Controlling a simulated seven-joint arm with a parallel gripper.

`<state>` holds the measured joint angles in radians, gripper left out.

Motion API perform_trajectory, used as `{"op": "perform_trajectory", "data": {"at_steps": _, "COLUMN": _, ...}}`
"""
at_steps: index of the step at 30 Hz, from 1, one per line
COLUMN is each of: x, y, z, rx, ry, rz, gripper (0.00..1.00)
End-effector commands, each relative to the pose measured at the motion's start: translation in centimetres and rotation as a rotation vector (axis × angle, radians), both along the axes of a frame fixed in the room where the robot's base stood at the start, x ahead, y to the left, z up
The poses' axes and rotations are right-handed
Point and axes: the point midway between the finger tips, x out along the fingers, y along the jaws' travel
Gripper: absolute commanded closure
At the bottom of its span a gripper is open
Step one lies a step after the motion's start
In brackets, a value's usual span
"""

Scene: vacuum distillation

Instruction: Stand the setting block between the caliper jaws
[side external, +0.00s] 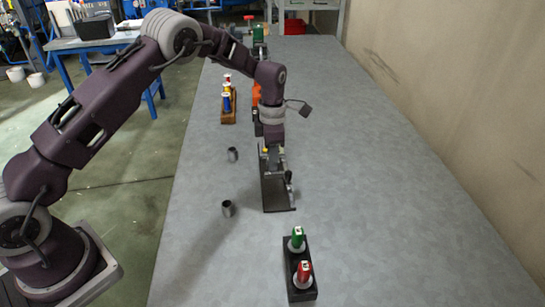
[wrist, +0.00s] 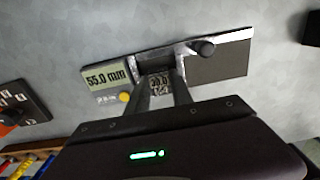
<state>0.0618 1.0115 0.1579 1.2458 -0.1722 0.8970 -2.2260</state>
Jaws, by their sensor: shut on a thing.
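The caliper (side external: 277,197) lies on the grey table as a long dark plate. In the wrist view it shows a bare dark plate (wrist: 222,62), a display (wrist: 105,76) reading 55.0 mm, a yellow button and a black knob (wrist: 203,47). My gripper (side external: 273,148) is low over the far part of the caliper. In the wrist view my gripper (wrist: 163,90) is shut on the setting block (wrist: 159,84), a small grey block with a number on its face. The block is at the jaw area; its lower end is hidden, so I cannot tell whether it touches the plate.
A black holder (side external: 300,290) with a green and a red-topped piece stands in front. A wooden rack (side external: 229,115) with coloured pieces stands farther back. The right side of the table is clear.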

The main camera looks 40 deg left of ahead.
Motion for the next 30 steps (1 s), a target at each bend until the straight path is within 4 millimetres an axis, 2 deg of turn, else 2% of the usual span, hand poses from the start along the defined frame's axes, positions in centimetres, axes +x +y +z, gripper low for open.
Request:
{"op": "perform_trajectory", "data": {"at_steps": 20, "x": 0.02, "y": -0.02, "z": -0.82, "rx": -0.001, "ry": -0.001, "rz": 0.0, "gripper": 1.0}}
{"op": "perform_trajectory", "data": {"at_steps": 21, "x": 0.02, "y": -0.02, "z": -0.85, "rx": -0.001, "ry": -0.001, "rz": 0.0, "gripper": 0.71}}
{"op": "perform_trajectory", "data": {"at_steps": 24, "x": 0.02, "y": -0.01, "z": -0.84, "rx": -0.001, "ry": -0.001, "rz": 0.0, "gripper": 0.52}}
{"op": "perform_trajectory", "data": {"at_steps": 25, "x": 0.03, "y": 0.0, "z": -0.84, "rx": 0.0, "ry": -0.001, "rz": 0.0, "gripper": 0.48}}
{"op": "perform_trajectory", "data": {"at_steps": 28, "x": 0.06, "y": 0.04, "z": -0.84, "rx": 0.001, "ry": -0.002, "rz": 0.001, "gripper": 0.48}}
{"op": "perform_trajectory", "data": {"at_steps": 29, "x": 0.05, "y": 0.06, "z": -0.86, "rx": 0.001, "ry": -0.001, "rz": 0.001, "gripper": 0.62}}
{"op": "perform_trajectory", "data": {"at_steps": 30, "x": 0.05, "y": 0.08, "z": -0.86, "rx": 0.001, "ry": -0.001, "rz": 0.001, "gripper": 0.54}}
